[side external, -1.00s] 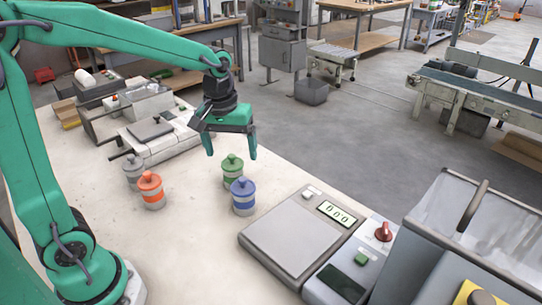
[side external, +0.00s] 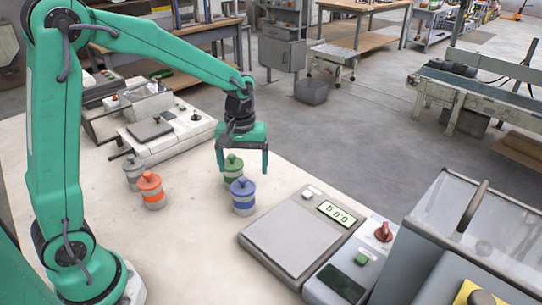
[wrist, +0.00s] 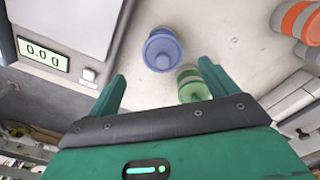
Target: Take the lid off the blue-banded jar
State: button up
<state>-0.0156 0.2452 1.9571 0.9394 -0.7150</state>
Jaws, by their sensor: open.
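The blue-banded jar (side external: 243,199) stands upright on the pale bench with its blue knobbed lid on. It also shows in the wrist view (wrist: 162,50), just beyond my fingertips. My gripper (side external: 243,171) is open and empty, pointing down above and behind the blue jar. In the wrist view my gripper (wrist: 162,73) has the blue jar ahead of the gap between its fingers. The green-banded jar (side external: 233,176) stands just behind the blue one, partly covered by my left finger. In the wrist view the green jar (wrist: 191,87) is close to the right finger.
An orange-banded jar (side external: 152,192) and a grey jar (side external: 133,174) stand to the left. A scale with a flat plate (side external: 290,232) lies right of the blue jar. A grey machine (side external: 158,137) sits behind left. The bench in front of the jars is clear.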

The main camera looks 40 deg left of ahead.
aim_at(242, 178)
jog(key=shift+s+a+f, duration=0.1)
jog(key=shift+f, duration=1.25)
jog(key=shift+a+f, duration=0.1)
jog(key=shift+f, duration=1.2)
jog(key=c, duration=1)
